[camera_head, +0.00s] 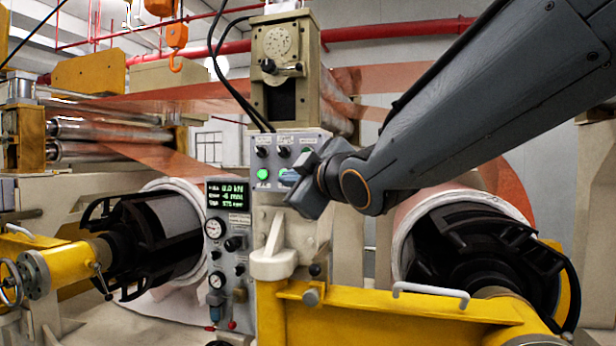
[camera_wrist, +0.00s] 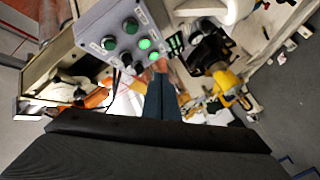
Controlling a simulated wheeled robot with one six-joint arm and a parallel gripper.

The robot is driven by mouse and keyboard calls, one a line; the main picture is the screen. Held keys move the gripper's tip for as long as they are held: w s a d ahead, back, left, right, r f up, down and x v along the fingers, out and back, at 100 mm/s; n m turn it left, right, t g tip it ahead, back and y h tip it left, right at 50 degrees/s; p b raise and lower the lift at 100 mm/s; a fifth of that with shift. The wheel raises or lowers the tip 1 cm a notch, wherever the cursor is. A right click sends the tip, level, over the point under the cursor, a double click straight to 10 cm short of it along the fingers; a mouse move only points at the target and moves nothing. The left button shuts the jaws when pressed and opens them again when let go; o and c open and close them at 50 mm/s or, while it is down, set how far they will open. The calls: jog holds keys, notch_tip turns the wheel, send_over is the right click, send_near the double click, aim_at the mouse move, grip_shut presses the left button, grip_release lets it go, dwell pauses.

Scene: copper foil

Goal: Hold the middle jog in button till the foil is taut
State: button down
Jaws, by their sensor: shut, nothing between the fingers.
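A grey button box (camera_head: 300,146) stands in the middle of the head view; it also shows in the wrist view (camera_wrist: 95,32). It carries black knobs and several green buttons, two of them lit (camera_wrist: 145,44) in the wrist view. Their labels are too small to read, so I cannot tell which is the middle jog in button. My gripper (camera_head: 288,177) is shut and empty in front of the box's lower part, hiding some of its face. In the wrist view its fingertips (camera_wrist: 160,76) are near the lower buttons; contact is unclear. Copper foil (camera_head: 165,158) slopes between rollers and the left reel.
A display (camera_head: 229,188) beside the box reads 0.0 kN on its top line. Black-ended reels stand left (camera_head: 155,235) and right (camera_head: 465,245). A yellow beam (camera_head: 370,318) with a white handle (camera_head: 430,294) lies below my arm. An orange hook (camera_head: 176,45) hangs upper left.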

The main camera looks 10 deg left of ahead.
jog(key=shift+w, duration=0.1)
jog(key=w+p, duration=0.3)
jog(key=w, duration=0.5)
jog(key=shift+w+d+p, duration=0.3)
jog(key=shift+w+d, duration=0.05)
jog(key=shift+d, duration=0.05)
dwell(1.8)
jog(key=shift+w, duration=0.45)
jog(key=shift+w+d, duration=0.1)
jog(key=shift+w, duration=0.3)
dwell(2.0)
jog(key=shift+s, duration=0.85)
jog(key=shift+s+a+b, duration=0.15)
jog(key=shift+s+b, duration=0.5)
jog(key=shift+s, duration=0.6)
jog(key=shift+s+a+b, duration=0.15)
jog(key=shift+s+b, duration=0.5)
jog(key=shift+s, duration=0.6)
